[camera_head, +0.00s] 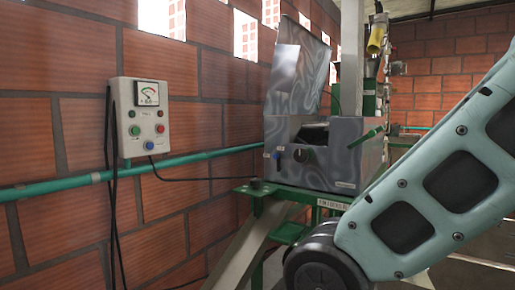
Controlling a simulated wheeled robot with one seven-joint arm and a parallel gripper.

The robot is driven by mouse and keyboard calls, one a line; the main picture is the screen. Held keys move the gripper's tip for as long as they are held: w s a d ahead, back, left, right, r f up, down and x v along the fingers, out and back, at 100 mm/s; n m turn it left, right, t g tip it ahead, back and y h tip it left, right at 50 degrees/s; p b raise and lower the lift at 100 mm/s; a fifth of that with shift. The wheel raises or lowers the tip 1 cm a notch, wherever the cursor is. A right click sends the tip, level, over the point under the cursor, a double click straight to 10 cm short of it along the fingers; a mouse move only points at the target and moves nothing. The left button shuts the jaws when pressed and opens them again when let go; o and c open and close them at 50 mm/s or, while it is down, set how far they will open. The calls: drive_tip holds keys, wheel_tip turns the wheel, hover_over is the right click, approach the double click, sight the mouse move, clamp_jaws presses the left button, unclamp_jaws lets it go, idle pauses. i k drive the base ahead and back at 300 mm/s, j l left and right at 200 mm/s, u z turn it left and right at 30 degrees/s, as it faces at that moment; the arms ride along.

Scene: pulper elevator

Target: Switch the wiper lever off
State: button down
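A grey metal machine (340,160) stands on a green frame against the brick wall, its lid (296,75) raised. A green bar-like handle (365,136) sticks out at a slant from its right part. A small blue knob (276,155) and a dark round knob (300,156) are on its front left. No readable label shows which of these is the wiper lever, so I cannot tell its setting. My arm comes in from the right, in front of the machine's lower right side. My gripper is outside the picture.
A grey control box (141,118) with a gauge and several coloured buttons hangs on the wall at left, with black cables. A green pipe (70,187) runs along the wall. A sloping metal chute (247,240) descends below the machine. My arm hides the lower right.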

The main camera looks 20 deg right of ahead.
sight(277, 156)
drive_tip(key=i+j, duration=0.15)
drive_tip(key=i, duration=0.25)
drive_tip(key=i+j, duration=0.2)
drive_tip(key=i, duration=0.25)
